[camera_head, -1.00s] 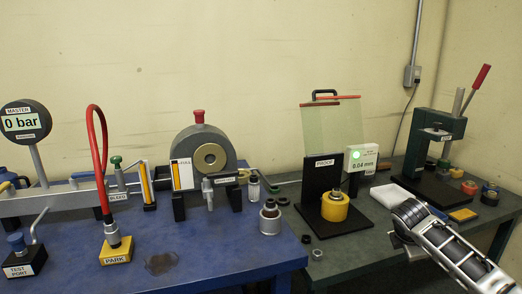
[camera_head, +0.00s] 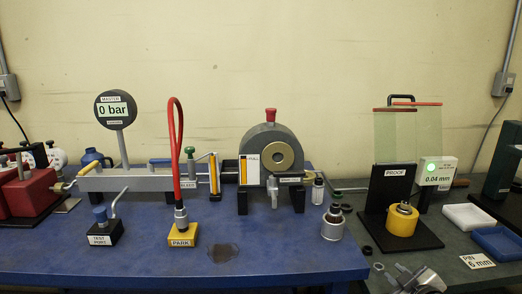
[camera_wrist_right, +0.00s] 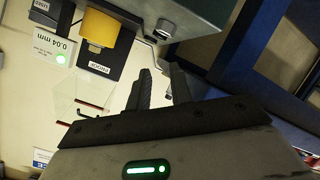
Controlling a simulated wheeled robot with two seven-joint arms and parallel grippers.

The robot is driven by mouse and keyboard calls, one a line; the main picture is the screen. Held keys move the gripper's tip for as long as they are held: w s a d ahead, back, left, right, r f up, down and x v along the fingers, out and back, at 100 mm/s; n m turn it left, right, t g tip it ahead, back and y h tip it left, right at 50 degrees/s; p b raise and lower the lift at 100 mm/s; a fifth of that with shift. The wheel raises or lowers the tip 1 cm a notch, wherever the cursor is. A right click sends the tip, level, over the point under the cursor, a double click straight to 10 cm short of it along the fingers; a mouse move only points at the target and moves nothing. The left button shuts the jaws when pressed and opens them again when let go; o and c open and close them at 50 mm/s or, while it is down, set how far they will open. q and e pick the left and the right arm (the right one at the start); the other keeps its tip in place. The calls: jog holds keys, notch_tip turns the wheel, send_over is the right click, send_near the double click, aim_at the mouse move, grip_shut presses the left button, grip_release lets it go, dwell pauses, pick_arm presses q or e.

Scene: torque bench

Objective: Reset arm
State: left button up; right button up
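My right gripper (camera_head: 392,274) shows at the bottom right of the head view, low in front of the green bench. In the right wrist view its two dark fingers (camera_wrist_right: 161,75) stand apart with an empty gap between them. The wrist view looks at the bench sideways, with the yellow cylinder (camera_wrist_right: 102,27) and its PROOF stand beyond the fingers. My left gripper is not in view.
The blue bench (camera_head: 300,262) carries the 0 bar gauge (camera_head: 115,110), a red hose on the yellow PARK block (camera_head: 183,240) and a grey round housing (camera_head: 262,140). The PROOF stand (camera_head: 385,185), a white tray (camera_head: 468,216) and a blue tray (camera_head: 498,242) stand at right.

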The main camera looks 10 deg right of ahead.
jog(key=s+a+f+m+g+y, duration=0.1)
jog(key=s+a+f, duration=0.3)
jog(key=s+a, duration=0.3)
jog(key=s+a+f+m+g+y, duration=0.1)
jog(key=s+a+f+y, duration=0.1)
jog(key=s+a+f, duration=0.2)
jog(key=s+a+f+m+g+y, duration=0.1)
jog(key=s+a+f+y, duration=0.1)
jog(key=s+a, duration=0.9)
jog(key=a+f, duration=0.1)
jog(key=a, duration=0.3)
jog(key=shift+f+m, duration=0.3)
jog(key=shift+f, duration=0.1)
jog(key=shift+a, duration=0.1)
